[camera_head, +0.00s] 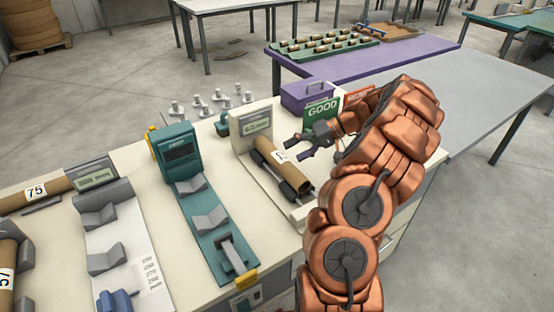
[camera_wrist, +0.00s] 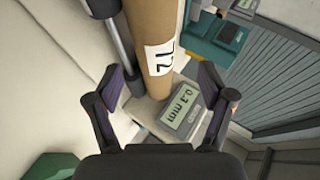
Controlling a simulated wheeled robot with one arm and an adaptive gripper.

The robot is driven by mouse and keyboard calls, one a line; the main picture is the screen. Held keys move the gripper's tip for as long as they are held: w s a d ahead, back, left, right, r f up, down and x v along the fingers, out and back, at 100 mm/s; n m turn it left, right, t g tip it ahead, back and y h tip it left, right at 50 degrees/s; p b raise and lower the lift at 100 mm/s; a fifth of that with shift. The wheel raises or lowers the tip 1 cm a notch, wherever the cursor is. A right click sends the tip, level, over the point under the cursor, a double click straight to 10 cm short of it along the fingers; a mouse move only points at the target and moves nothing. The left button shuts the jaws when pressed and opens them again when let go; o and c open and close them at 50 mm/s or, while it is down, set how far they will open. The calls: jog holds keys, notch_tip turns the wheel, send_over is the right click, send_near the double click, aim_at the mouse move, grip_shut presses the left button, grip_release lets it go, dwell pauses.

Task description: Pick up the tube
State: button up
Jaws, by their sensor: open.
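A brown cardboard tube (camera_head: 285,166) with a white number label lies on the dark rollers of a cream gauge stand (camera_head: 251,128) in the head view. In the wrist view the tube (camera_wrist: 154,32) runs down between my fingers, its label reading like 72, upside down. The stand's display (camera_wrist: 182,112) shows 0.3 mm. My gripper (camera_head: 298,149) is open and empty beside the tube, just right of it in the head view. In the wrist view my gripper (camera_wrist: 163,88) has its fingers spread on either side of the tube, with gaps visible.
A teal gauge with V-blocks (camera_head: 208,218) stands left of the stand. Other tubes (camera_head: 32,192) lie at the far left. A green GOOD sign (camera_head: 322,111) and a purple box (camera_head: 305,94) stand behind my gripper. A green tray of small tubes (camera_head: 322,46) is on the purple table.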

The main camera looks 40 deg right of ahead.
aim_at(284, 161)
jog(key=shift+w+a+f, duration=0.1)
jog(key=shift+a+f, duration=0.2)
jog(key=shift+a, duration=0.05)
jog(key=shift+a+f+p, duration=0.4)
jog(key=shift+a+p, duration=0.1)
jog(key=shift+p, duration=0.1)
jog(key=p+x, duration=0.1)
jog(key=x, duration=0.2)
jog(key=shift+f, duration=0.15)
jog(key=shift+a+f, duration=0.25)
jog(key=shift+f, duration=0.05)
jog(key=c, duration=1.4)
